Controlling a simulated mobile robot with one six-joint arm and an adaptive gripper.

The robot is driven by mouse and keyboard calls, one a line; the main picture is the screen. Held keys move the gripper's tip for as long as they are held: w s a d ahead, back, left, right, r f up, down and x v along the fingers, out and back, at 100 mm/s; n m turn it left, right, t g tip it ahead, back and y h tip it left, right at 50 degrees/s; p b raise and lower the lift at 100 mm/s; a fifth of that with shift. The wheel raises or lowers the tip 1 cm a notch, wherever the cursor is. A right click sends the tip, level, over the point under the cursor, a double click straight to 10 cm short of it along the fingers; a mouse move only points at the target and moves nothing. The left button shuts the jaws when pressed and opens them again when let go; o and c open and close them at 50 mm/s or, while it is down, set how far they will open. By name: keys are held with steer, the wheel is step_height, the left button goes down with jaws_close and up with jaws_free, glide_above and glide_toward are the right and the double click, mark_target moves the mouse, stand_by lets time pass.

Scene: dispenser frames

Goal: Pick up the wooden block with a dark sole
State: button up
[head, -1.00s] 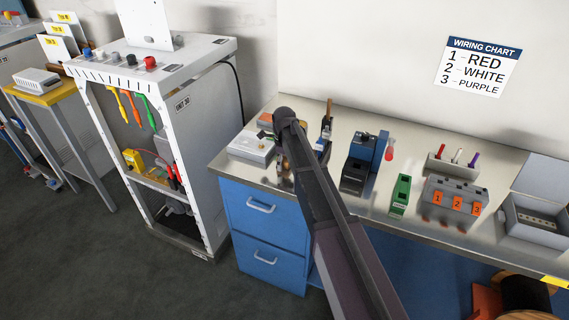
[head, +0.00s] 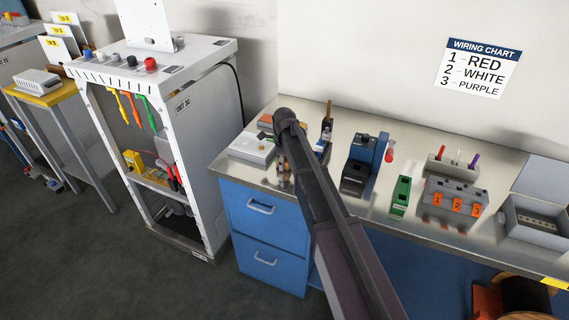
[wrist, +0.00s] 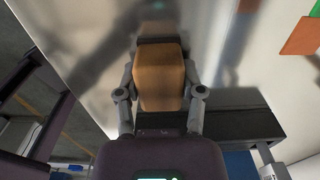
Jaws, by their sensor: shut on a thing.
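The wooden block (wrist: 160,88) is orange-brown and fills the middle of the wrist view. My gripper (wrist: 160,66) is shut on it, with one finger against each side. A darker band shows at the block's far end, but I cannot tell clearly if it is the sole. In the head view my gripper (head: 284,177) is mostly hidden behind my arm, over the left end of the bench. The block cannot be made out there. I cannot tell whether it still touches the bench.
A light grey box (head: 250,149) stands at the bench's left end. A blue-and-black device (head: 358,172), a green block (head: 400,196) and a grey numbered unit (head: 452,202) stand to the right. A white rack (head: 160,75) stands left of the bench.

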steer(key=shift+r+p, duration=4.8)
steer(key=shift+r, duration=0.1)
steer(key=shift+o, duration=1.4)
steer(key=shift+c, duration=0.8)
steer(key=shift+s, duration=0.15)
